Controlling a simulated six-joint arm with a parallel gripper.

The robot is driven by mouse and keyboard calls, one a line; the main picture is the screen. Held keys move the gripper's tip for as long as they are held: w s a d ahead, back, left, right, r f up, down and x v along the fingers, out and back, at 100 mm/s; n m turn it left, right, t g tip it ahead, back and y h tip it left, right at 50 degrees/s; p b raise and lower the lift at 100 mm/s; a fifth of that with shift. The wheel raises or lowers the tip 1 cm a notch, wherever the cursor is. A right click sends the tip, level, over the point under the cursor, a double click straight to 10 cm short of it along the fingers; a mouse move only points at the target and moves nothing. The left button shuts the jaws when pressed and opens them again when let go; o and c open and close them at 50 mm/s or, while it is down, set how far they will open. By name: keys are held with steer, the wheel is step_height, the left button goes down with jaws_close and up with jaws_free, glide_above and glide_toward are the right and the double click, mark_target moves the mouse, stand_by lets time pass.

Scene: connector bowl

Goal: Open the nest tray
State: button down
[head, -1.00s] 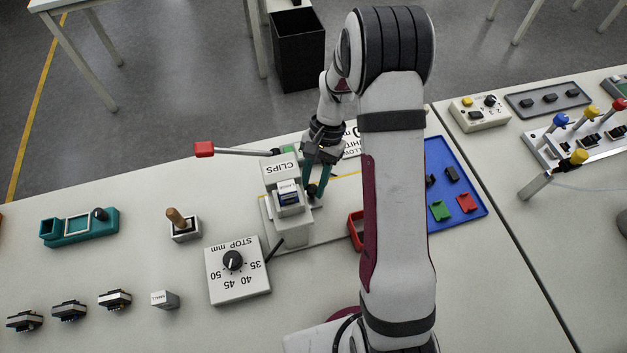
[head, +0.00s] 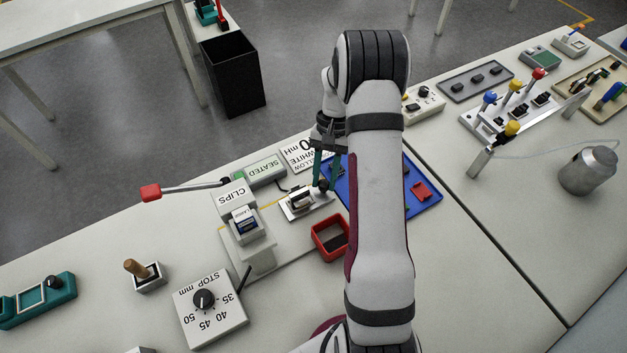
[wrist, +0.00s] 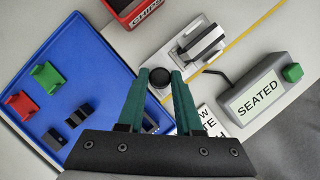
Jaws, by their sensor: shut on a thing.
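The nest tray (head: 296,211) is a pale metal plate with a raised connector nest, lying on the bench to the right of the CLIPS press (head: 243,228), clear of the press head. Its round black knob shows in the wrist view (wrist: 159,84). My gripper (head: 320,187) has its two teal fingers on either side of this knob and is shut on it. In the wrist view the fingertips (wrist: 160,76) stand at the knob, and the tray (wrist: 170,58) extends beyond them with a grey connector nest on top.
A blue tray (wrist: 55,45) with red, green and black parts lies beside the nest tray. A red CHIPS bin (head: 330,238) stands close in front. A SEATED box (wrist: 258,98) with a green button is on the other side. The press lever (head: 185,190) reaches left.

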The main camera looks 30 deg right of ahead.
steer(key=c, duration=0.6)
jaws_free()
steer(key=v, duration=1.5)
steer(key=shift+w+r, duration=0.1)
steer(key=shift+r, duration=0.3)
